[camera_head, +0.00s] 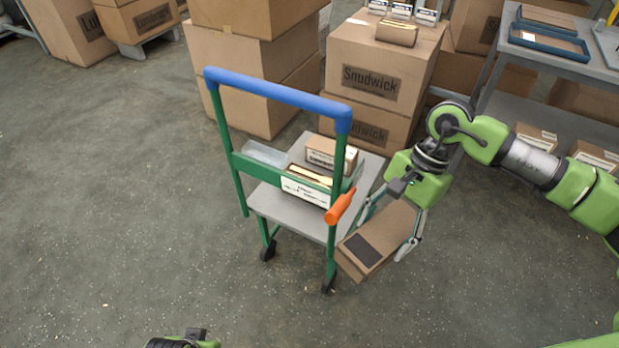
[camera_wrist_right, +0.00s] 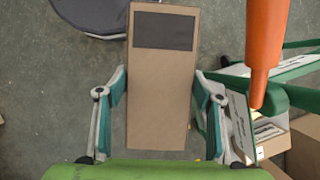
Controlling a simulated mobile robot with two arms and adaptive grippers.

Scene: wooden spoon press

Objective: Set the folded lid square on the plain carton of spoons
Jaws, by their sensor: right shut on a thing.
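My right gripper (camera_head: 388,236) is shut on a brown cardboard piece (camera_head: 366,250) with a dark rectangular patch, which looks like the lid. It is held tilted in the air at the trolley's right front corner. In the right wrist view the lid (camera_wrist_right: 160,100) lies lengthwise between the two fingers (camera_wrist_right: 160,95). On the trolley, a brown carton with a label (camera_head: 328,153) stands at the back. In front of it, partly behind a green rail and a white card, is an open container (camera_head: 311,175) with pale contents; I cannot tell which is the plain carton. My left gripper's fingers are not seen.
The grey trolley (camera_head: 291,217) has a blue-topped green handle (camera_head: 277,96) and an orange grip (camera_head: 340,206) close to the lid. A clear tray (camera_head: 264,153) sits at its left. Stacked cartons (camera_head: 371,77) stand behind, a grey shelf (camera_head: 560,60) at right. Floor at left is clear.

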